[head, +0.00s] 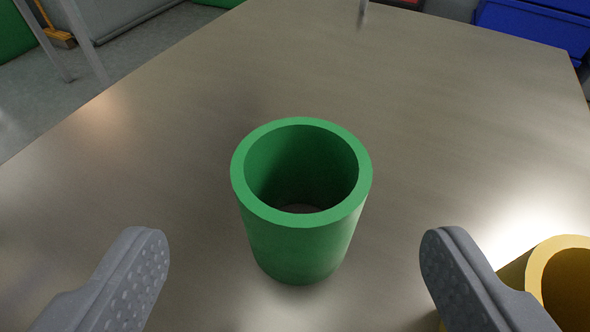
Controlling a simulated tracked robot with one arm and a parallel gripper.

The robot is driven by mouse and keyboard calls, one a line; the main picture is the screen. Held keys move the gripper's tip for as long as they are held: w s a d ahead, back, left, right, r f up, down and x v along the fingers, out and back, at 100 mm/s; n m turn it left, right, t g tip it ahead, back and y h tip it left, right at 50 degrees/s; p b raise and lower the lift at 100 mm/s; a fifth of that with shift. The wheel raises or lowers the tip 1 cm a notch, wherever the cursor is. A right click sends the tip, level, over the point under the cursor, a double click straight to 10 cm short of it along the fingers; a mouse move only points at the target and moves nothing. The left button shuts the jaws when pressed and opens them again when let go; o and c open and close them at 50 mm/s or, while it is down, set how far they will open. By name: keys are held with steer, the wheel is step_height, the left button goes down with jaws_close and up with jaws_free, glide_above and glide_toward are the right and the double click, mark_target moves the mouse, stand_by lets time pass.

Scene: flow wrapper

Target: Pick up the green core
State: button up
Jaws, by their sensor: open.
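The green core (300,240) is a hollow green cylinder standing upright on a metal table. It is in the middle of the head view, and the tabletop shows through its bore. My gripper (294,262) is open, with one grey finger at the lower left and the other at the lower right. The core lies between the fingers in the picture, a little ahead of them, and neither finger appears to touch it.
A yellow core (547,262) stands at the lower right, partly behind my right finger and cut off by the frame. The metal table (420,110) is clear to the left and behind the green core. Blue bins (535,25) are beyond the far right edge.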

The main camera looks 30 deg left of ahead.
mark_target(300, 148)
steer(key=shift+b+x, duration=1.05)
steer(key=shift+x, duration=2.8)
steer(key=shift+d+f, duration=0.15)
steer(key=shift+f, duration=0.05)
steer(key=shift+c, duration=0.4)
steer(key=c, duration=1)
